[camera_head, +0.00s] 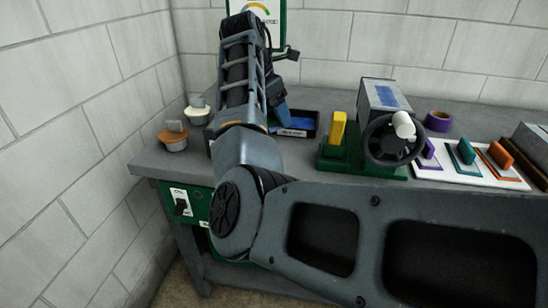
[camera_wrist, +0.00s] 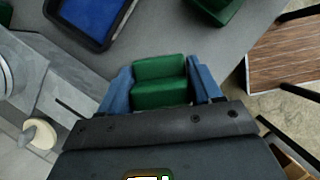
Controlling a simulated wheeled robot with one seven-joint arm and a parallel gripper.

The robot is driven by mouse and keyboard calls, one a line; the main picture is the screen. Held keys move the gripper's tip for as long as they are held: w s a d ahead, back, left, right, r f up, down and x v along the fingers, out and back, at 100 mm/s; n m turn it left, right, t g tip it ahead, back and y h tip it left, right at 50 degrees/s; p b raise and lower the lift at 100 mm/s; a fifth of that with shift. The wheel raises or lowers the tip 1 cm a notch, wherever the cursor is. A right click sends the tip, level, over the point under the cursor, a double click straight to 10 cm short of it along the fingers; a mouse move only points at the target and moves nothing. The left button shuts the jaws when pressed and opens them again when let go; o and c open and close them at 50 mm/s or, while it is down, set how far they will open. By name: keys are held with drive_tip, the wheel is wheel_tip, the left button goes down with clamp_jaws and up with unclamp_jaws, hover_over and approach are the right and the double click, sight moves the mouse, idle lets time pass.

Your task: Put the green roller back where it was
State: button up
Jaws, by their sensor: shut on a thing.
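The green roller (camera_wrist: 160,85) shows in the wrist view as a green block-like piece between the two blue fingers of my gripper (camera_wrist: 162,76). My gripper is shut on it, with a finger against each side. Whether the roller touches the grey bench top below cannot be told.
The black tray (camera_head: 311,133) with a blue inside stands right of my arm. A green base with a yellow block (camera_head: 338,128) and a black wheel (camera_head: 392,140) stand further right. Coloured pieces stand on a white board (camera_head: 482,177).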

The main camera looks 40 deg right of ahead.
wheel_tip(320, 180, down, 9)
drive_tip(key=shift+f, duration=0.1)
idle(0.4)
drive_tip(key=shift+f, duration=0.1)
drive_tip(key=o, duration=1)
drive_tip(key=v, duration=1.2)
